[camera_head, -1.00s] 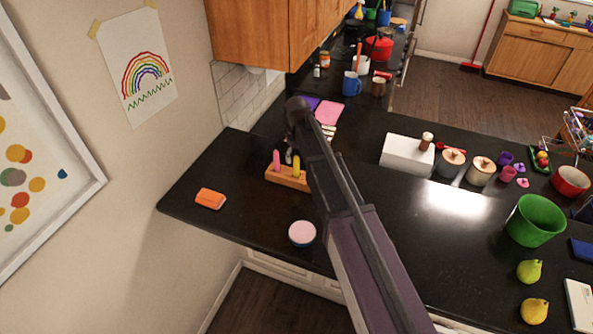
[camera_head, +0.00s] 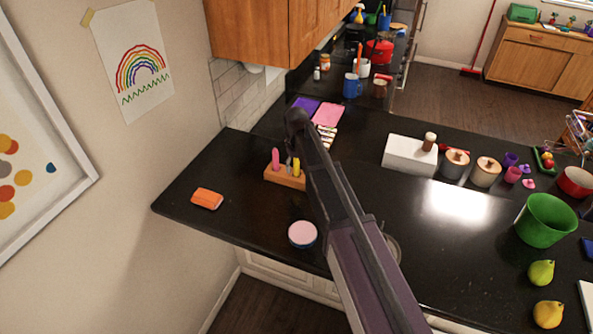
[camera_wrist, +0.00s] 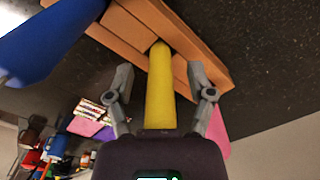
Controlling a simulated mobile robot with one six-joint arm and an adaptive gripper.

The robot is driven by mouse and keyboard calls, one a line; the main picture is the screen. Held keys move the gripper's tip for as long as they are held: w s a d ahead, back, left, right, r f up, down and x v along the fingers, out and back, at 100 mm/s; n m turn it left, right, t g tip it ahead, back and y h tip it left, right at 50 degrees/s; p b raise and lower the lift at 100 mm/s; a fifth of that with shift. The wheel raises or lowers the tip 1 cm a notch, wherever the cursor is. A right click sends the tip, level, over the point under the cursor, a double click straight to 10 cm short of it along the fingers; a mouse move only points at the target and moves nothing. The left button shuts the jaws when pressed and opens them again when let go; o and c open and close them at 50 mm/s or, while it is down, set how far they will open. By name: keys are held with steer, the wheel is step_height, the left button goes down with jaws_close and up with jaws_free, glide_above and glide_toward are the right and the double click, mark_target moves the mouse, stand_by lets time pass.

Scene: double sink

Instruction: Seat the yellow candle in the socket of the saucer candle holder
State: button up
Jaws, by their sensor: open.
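The yellow candle (camera_head: 296,167) stands upright in a wooden block (camera_head: 291,184) on the dark counter, beside a pink candle (camera_head: 276,160). My gripper (camera_head: 290,158) is at the block, largely hidden behind my own arm. In the wrist view, the yellow candle (camera_wrist: 159,88) lies between the two spread fingers of my gripper (camera_wrist: 160,78), with a gap on each side. The wooden block (camera_wrist: 118,32) is beyond the fingertips. I cannot make out the saucer candle holder for certain; a pale curved rim (camera_head: 393,246) shows partly behind my arm.
An orange block (camera_head: 207,199) and a round pink-topped tin (camera_head: 302,234) lie on the counter near the block. A large blue object (camera_wrist: 40,42) is close at the wrist view's left. A white box (camera_head: 409,156) stands to the right. The counter's left end is mostly clear.

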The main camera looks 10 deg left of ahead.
stand_by(0.4)
jaws_close()
steer(key=shift+r, duration=0.15)
steer(key=s+d+r+p, duration=0.2)
steer(key=s, duration=0.5)
steer(key=s+d+r+p, duration=0.2)
steer(key=s+d+p, duration=0.1)
steer(key=s, duration=0.5)
steer(key=shift+d+r, duration=0.2)
steer(key=shift+r, duration=0.15)
stand_by(0.5)
